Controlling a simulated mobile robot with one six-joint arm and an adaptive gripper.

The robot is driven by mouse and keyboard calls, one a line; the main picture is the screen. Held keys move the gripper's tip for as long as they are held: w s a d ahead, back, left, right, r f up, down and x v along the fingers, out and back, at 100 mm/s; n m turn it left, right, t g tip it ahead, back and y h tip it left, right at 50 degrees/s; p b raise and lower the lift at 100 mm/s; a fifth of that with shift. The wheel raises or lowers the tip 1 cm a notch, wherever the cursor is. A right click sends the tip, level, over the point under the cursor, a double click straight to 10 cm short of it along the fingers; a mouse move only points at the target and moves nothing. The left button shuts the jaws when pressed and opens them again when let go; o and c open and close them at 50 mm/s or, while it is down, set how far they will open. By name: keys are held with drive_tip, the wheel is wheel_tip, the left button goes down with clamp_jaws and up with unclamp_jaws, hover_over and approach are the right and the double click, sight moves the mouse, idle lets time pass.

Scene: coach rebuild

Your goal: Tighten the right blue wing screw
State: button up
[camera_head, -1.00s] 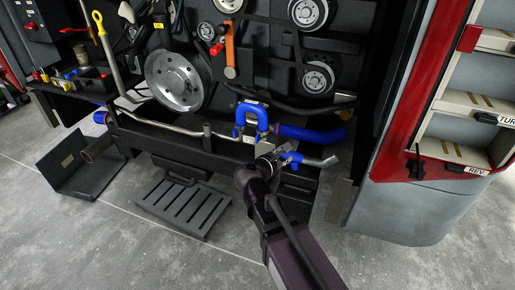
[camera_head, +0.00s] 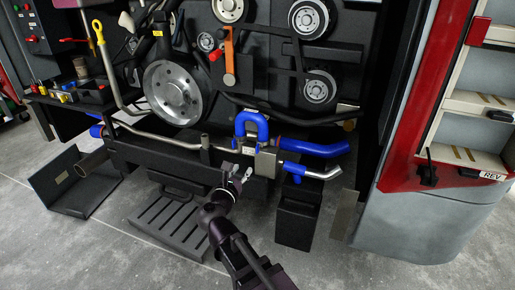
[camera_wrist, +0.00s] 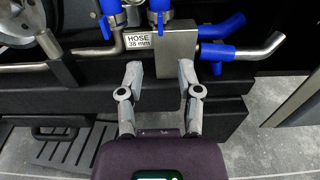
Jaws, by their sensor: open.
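A blue U-shaped hose (camera_head: 251,119) stands on a grey metal block (camera_head: 265,163) below the engine. In the wrist view, blue wing screws hang at its two ends, a left one (camera_wrist: 105,27) and a right one (camera_wrist: 160,22). Another blue wing (camera_wrist: 217,68) hangs under the blue hose at the block's right side; it also shows in the head view (camera_head: 297,178). My gripper (camera_wrist: 161,68) is open and empty, its fingertips just below and in front of the block. In the head view my gripper (camera_head: 240,175) is left of and below the block.
A label (camera_wrist: 138,40) reads "HOSE 38 mm". A bent metal pipe (camera_head: 160,136) runs left from the block, and a pipe end (camera_head: 325,173) sticks out right. A slotted black step (camera_head: 168,222) lies below. A red and white cabinet (camera_head: 440,120) stands at the right.

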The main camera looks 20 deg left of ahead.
sight(257, 145)
drive_tip(key=shift+w, duration=0.1)
drive_tip(key=w, duration=0.9)
drive_tip(key=w+d, duration=0.1)
drive_tip(key=w, duration=0.3)
drive_tip(key=shift+w, duration=0.25)
drive_tip(key=shift+c, duration=0.2)
clamp_jaws()
